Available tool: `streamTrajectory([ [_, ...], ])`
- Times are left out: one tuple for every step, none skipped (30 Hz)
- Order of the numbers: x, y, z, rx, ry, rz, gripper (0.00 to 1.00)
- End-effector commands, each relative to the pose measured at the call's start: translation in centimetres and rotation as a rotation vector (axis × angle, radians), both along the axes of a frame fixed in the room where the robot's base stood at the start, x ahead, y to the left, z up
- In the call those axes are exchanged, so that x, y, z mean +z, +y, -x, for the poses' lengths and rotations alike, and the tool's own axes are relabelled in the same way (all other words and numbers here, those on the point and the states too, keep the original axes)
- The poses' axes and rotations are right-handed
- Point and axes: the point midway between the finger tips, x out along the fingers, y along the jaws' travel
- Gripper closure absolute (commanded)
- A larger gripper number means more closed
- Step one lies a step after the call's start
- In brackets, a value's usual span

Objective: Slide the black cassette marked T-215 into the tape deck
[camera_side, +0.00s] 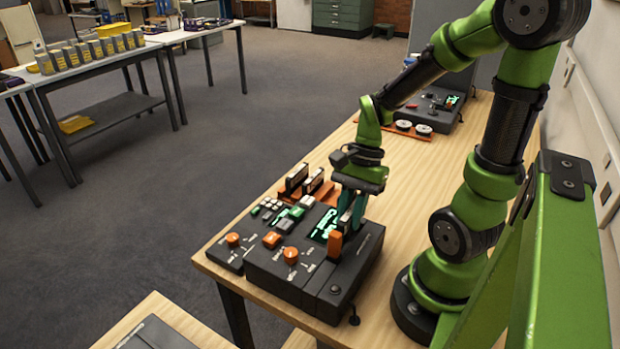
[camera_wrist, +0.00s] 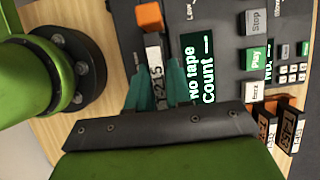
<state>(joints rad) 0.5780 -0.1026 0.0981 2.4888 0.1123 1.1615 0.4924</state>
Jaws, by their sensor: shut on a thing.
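The tape deck (camera_side: 345,284) is a dark grey console on the wooden table, with an orange block (camera_side: 335,244) and an orange knob (camera_side: 291,256) on top. My gripper (camera_side: 350,218) points down over the deck, its teal fingers low beside the lit display. In the wrist view, my gripper (camera_wrist: 155,95) is shut on the cassette (camera_wrist: 154,62), whose white label reads T-215.
Other labelled cassettes (camera_side: 297,177) stand in an orange rack (camera_side: 322,192) behind the deck. A second device (camera_side: 436,108) and an orange tray with white reels (camera_side: 404,125) are farther back. Bare tabletop (camera_side: 415,165) lies right of the rack.

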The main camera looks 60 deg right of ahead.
Motion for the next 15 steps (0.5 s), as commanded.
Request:
streamTrajectory([
  [0.0, 0.0, -0.01, 0.0, 0.0, 0.0, 1.0],
  [0.01, 0.0, -0.01, 0.0, 0.0, 0.0, 1.0],
  [0.01, 0.0, -0.01, 0.0, 0.0, 0.0, 1.0],
  [0.01, 0.0, -0.01, 0.0, 0.0, 0.0, 1.0],
  [0.01, 0.0, -0.01, 0.0, 0.0, 0.0, 1.0],
  [0.01, 0.0, -0.01, 0.0, 0.0, 0.0, 1.0],
  [0.0, 0.0, -0.01, 0.0, 0.0, 0.0, 1.0],
  [-0.01, -0.01, -0.01, 0.0, 0.0, 0.0, 1.0],
  [-0.05, 0.0, -0.01, 0.0, 0.001, 0.0, 1.0],
  [-0.12, 0.01, 0.0, 0.0, 0.001, 0.0, 1.0],
  [-0.19, 0.0, 0.0, 0.0, 0.001, -0.001, 1.0],
  [-0.32, 0.01, 0.01, 0.001, 0.002, -0.001, 1.0],
  [-0.44, 0.02, 0.02, 0.001, 0.002, -0.002, 1.0],
  [-0.57, 0.03, 0.03, 0.001, 0.003, -0.002, 1.0],
  [-0.76, 0.02, 0.03, 0.001, 0.002, -0.001, 1.0],
])
